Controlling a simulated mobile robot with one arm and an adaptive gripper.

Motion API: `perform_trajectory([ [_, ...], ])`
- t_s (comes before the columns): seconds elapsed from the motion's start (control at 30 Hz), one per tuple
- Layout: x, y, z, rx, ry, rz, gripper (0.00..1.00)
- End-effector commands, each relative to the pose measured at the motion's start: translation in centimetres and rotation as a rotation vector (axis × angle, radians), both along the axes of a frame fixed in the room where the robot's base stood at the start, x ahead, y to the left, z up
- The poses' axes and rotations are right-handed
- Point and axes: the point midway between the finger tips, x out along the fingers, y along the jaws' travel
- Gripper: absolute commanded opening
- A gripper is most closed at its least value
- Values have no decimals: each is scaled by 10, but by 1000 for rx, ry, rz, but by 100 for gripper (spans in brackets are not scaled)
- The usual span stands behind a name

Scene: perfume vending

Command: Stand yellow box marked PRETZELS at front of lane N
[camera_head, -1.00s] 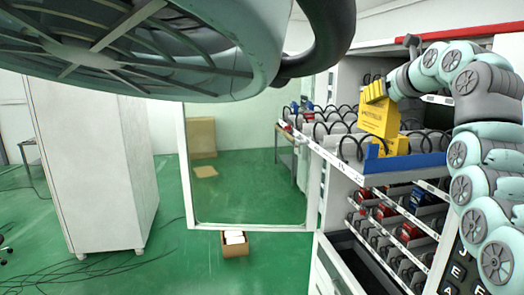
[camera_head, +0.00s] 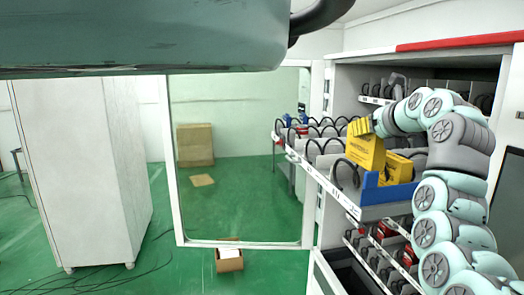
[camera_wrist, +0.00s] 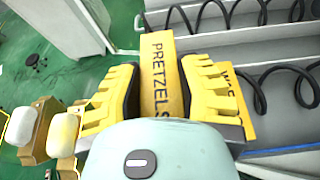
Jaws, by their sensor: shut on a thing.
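The yellow box marked PRETZELS (camera_wrist: 162,75) is between the two yellow fingers of my gripper (camera_wrist: 160,92), which is shut on it. In the head view the held box (camera_head: 366,152) looks upright, over the front end of a pulled-out shelf tray (camera_head: 322,180). My gripper (camera_head: 361,127) holds it near its top. The box's bottom edge is partly hidden, so I cannot tell if it touches the tray. A second yellow box (camera_head: 400,168) is just right of it, behind a blue-fronted holder (camera_head: 388,193). It also shows in the wrist view (camera_wrist: 241,105). No lane letter N is readable.
Lower shelves with red items (camera_head: 385,231) sit beneath. A glass door (camera_head: 240,150) stands open at left, with a cardboard box (camera_head: 229,258) on the floor. The space left of the tray is clear.

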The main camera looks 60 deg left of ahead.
Motion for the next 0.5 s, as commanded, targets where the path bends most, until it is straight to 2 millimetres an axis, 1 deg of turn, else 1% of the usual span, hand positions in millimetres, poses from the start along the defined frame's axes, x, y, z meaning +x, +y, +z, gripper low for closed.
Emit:
perform_trajectory([
  [0.33, -1, 2, -15, 3, -1, 4, 0],
  [0.5, -2, 2, -31, 1, 5, 6, 0],
])
